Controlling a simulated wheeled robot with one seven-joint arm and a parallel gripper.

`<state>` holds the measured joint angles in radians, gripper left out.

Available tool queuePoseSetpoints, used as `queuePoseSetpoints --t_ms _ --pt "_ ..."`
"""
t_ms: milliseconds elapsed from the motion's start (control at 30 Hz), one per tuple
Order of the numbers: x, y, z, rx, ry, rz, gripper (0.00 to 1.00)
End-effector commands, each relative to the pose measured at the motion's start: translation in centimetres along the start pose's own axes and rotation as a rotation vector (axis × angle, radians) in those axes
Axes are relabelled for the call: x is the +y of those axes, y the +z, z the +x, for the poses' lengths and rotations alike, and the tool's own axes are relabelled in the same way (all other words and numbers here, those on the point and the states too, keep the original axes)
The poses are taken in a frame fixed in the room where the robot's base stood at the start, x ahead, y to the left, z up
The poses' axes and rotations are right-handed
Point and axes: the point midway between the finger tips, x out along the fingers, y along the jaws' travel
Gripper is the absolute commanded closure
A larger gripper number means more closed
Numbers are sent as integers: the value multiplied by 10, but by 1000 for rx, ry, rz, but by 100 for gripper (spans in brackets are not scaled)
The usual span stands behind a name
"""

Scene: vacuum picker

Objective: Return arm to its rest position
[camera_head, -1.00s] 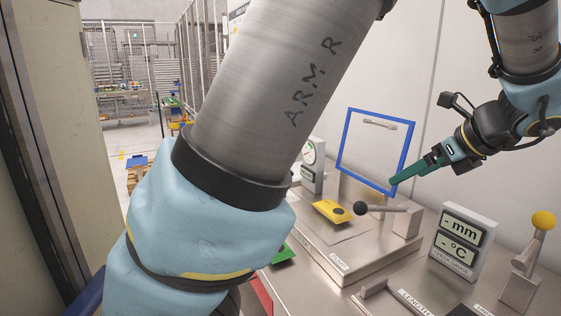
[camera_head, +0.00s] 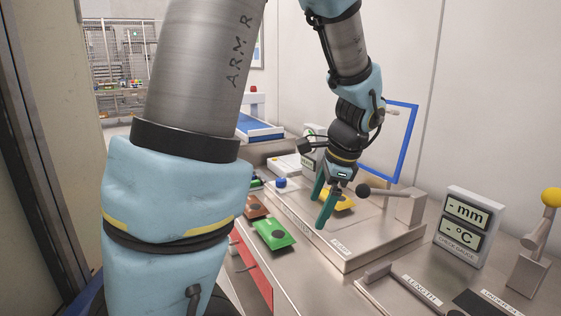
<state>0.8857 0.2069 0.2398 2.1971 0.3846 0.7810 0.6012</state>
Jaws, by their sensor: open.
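My gripper (camera_head: 322,205) has two green fingers, spread apart and pointing down, with nothing between them. It hangs over the metal fixture (camera_head: 362,250) on the bench. A yellow piece (camera_head: 341,200) lies on the fixture just behind the fingers and is partly hidden by them. I cannot tell whether the fingers touch the fixture. My arm's large grey and blue links fill the left and centre foreground.
A lever with a black knob (camera_head: 363,190) stands close to the gripper's right. A gauge display (camera_head: 466,228) and a yellow-knobbed lever (camera_head: 551,197) stand farther right. Green (camera_head: 273,234) and brown (camera_head: 256,206) pieces lie left of the fixture. A blue frame (camera_head: 408,140) stands behind.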

Motion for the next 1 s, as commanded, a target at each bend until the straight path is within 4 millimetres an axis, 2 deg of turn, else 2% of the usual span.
queuePoseSetpoints --t_ms 33,200,500,700,1000 --pt "4 15 17 20 31 -113 0" --pt "20 55 55 90 120 -524 0" --pt "51 112 102 158 222 -1202 0" --pt "61 128 113 172 242 -1419 0" --pt "63 130 113 173 244 -1445 0"
